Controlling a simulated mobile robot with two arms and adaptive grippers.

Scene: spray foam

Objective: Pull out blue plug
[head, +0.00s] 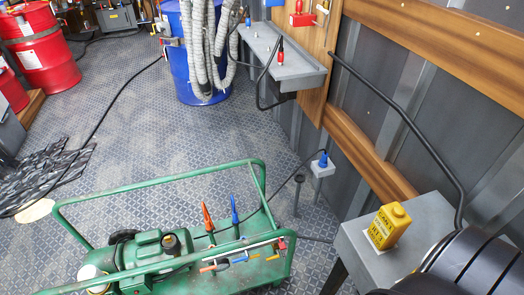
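A blue plug (323,159) sits upright in a small grey socket box (322,170) low by the metal wall, right of the middle in the head view. A thin dark cable (291,180) runs from the plug's area down to the left toward a green machine (150,255). The plug looks seated in the box; its lower part is hidden. Neither of my grippers shows in this view.
The green machine's tubular frame stands at the front, left of the socket, with an orange and a blue upright piece. A grey table (352,238) with a yellow can (389,226) is at right. A grey shelf (284,62), blue barrel (187,75) and red drum (42,52) stand behind. Middle floor is clear.

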